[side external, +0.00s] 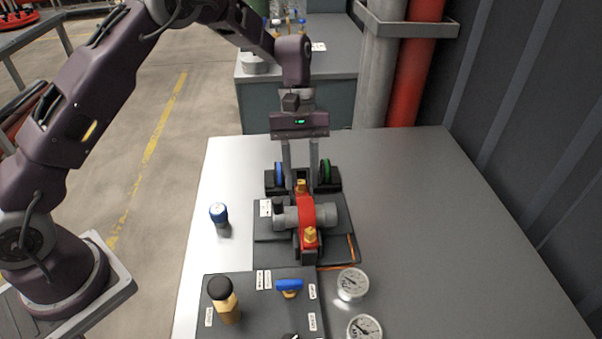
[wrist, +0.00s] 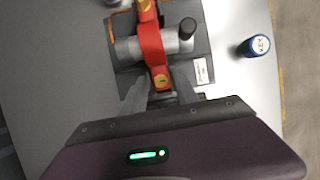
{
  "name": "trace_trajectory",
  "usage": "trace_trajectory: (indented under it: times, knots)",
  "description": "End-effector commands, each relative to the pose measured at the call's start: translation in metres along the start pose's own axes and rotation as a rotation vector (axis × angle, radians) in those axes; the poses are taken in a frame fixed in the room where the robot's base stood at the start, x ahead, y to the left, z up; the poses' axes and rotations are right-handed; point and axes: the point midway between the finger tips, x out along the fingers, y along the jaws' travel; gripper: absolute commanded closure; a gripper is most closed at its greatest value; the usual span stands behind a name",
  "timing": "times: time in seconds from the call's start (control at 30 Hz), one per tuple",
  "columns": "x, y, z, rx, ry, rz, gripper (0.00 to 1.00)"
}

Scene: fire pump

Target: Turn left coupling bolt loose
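A red coupling clamp (side external: 307,214) sits around a grey pipe (side external: 330,215) on a dark base plate. It has two brass bolts: one at its far end (side external: 301,186) and one at its near end (side external: 310,235). In the wrist view the far bolt (wrist: 161,81) is close in front of my fingers and the other bolt (wrist: 145,5) is at the top edge. My gripper (side external: 300,184) points down over the far end of the clamp. Its fingers are apart, one on each side of the far bolt, with no visible contact. I cannot tell which bolt the task calls left.
A blue-topped cylinder (side external: 219,214) stands on the table to the left. Blue (side external: 279,173) and green (side external: 325,171) discs flank my fingers behind the clamp. A panel with a blue handle (side external: 289,286) and gauges (side external: 352,284) are in front. The right table side is clear.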

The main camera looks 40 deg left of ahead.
Motion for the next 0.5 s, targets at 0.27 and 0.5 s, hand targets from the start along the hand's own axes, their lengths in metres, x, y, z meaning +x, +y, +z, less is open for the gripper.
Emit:
trace_trajectory:
  times: [0.27, 0.5]
  knots:
    - [-0.044, 0.001, -0.001, 0.002, 0.004, 0.003, 0.65]
    - [-0.071, 0.000, 0.000, 0.000, 0.000, 0.000, 0.65]
